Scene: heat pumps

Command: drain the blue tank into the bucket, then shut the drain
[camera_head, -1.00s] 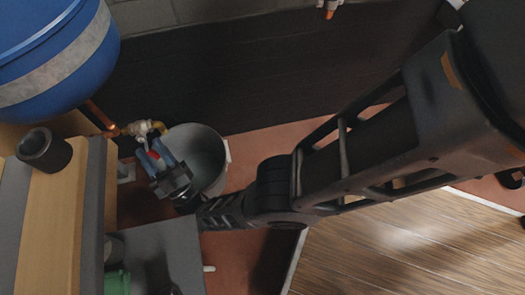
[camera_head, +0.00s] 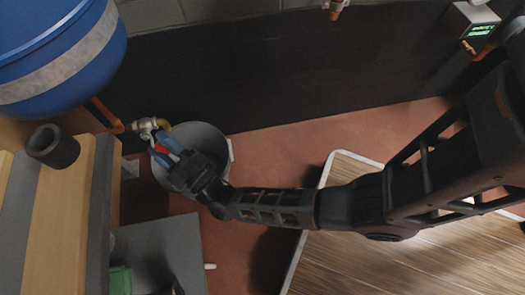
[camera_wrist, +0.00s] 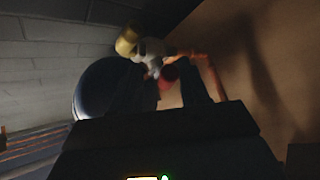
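The blue tank (camera_head: 60,50) with a grey band fills the top left of the head view. A copper pipe (camera_head: 106,115) runs from it to a brass and white drain valve (camera_head: 148,126) with a red handle (camera_head: 161,148). The grey bucket (camera_head: 212,140) stands on the floor below the valve; my gripper hides part of it. My gripper (camera_head: 168,152) has its two blue fingers apart, one on either side of the red handle. The wrist view shows the red handle (camera_wrist: 168,74) between the dark fingers. I cannot tell whether they touch it.
A wooden shelf edge (camera_head: 70,210) with a dark cup (camera_head: 53,146) stands at the left. A grey surface (camera_head: 160,250) with a green container (camera_head: 118,280) is below. Reddish floor (camera_head: 280,150) is open to the right of the bucket.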

